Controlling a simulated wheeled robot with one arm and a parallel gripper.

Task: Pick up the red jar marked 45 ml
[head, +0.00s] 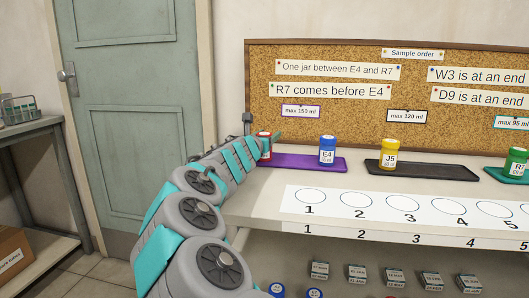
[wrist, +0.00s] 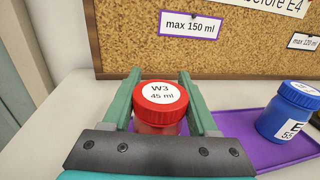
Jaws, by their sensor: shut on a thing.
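The red jar (wrist: 160,98) has a lid labelled W3, 45 ml, in the wrist view. It stands between the two green fingers of my gripper (wrist: 161,100), which is shut on it. The lower part of the jar is hidden by the gripper. In the head view a small part of the red jar (head: 265,146) shows at the left end of the purple tray (head: 300,163). My arm covers much of that spot. I cannot tell whether the jar touches the tray.
A blue jar E4 (head: 327,151) stands on the purple tray, right of my gripper. A yellow jar J5 (head: 390,154) is on a black tray (head: 440,171), and a green jar R7 (head: 516,162) stands farther right. The corkboard (head: 345,90) rises behind. A numbered strip (head: 381,219) lies in front.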

